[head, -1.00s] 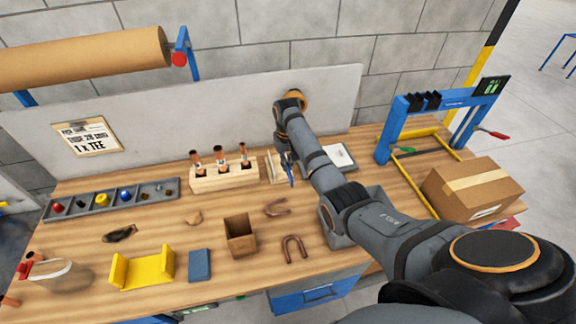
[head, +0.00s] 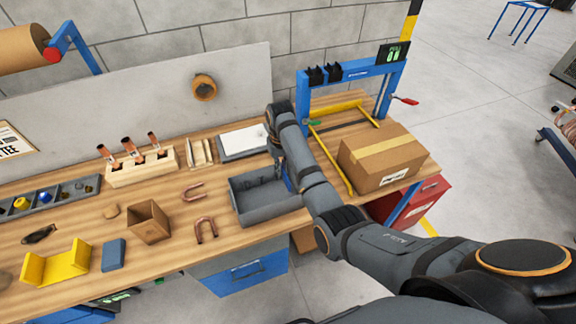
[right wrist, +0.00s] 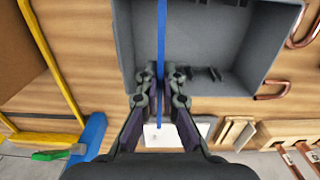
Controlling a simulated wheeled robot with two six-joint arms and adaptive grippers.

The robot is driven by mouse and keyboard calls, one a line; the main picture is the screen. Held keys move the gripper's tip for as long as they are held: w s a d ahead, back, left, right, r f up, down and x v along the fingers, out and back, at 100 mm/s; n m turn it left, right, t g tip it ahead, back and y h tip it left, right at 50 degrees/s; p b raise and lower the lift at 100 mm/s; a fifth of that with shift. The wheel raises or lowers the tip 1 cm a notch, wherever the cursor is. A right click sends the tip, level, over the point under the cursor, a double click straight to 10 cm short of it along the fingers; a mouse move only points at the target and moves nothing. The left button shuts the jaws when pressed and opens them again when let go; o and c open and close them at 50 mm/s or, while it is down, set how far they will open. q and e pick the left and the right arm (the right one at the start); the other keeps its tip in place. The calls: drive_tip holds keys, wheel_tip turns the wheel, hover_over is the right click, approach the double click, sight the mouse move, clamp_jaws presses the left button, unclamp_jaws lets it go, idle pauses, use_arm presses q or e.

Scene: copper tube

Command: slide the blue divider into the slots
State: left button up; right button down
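My right gripper (right wrist: 161,88) is shut on the blue divider (right wrist: 162,40), a thin strip seen edge-on between the fingertips in the right wrist view. The grey bin (right wrist: 128,45) lies beneath it, with the divider across the open top. Small dark ribs (right wrist: 205,73) show on the bin's inner wall, right of the fingers. In the head view the divider (head: 287,184) hangs at the bin (head: 240,207), partly hidden by my arm. I cannot tell whether it sits in any slots. My left gripper is not in view.
A cardboard box (head: 385,160) and a blue frame with yellow bars (head: 303,100) stand to the right. A white pad (head: 243,140) lies behind the bin.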

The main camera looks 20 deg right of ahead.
drive_tip(key=shift+f, duration=0.15)
wheel_tip(320, 180, down, 5)
drive_tip(key=shift+r+b, duration=0.2)
drive_tip(key=shift+b, duration=0.95)
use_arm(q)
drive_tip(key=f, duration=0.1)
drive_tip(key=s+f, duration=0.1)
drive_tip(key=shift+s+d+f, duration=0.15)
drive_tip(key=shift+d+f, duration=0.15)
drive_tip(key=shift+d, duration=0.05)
use_arm(e)
drive_tip(key=shift+d+f, duration=0.1)
drive_tip(key=shift+f, duration=0.35)
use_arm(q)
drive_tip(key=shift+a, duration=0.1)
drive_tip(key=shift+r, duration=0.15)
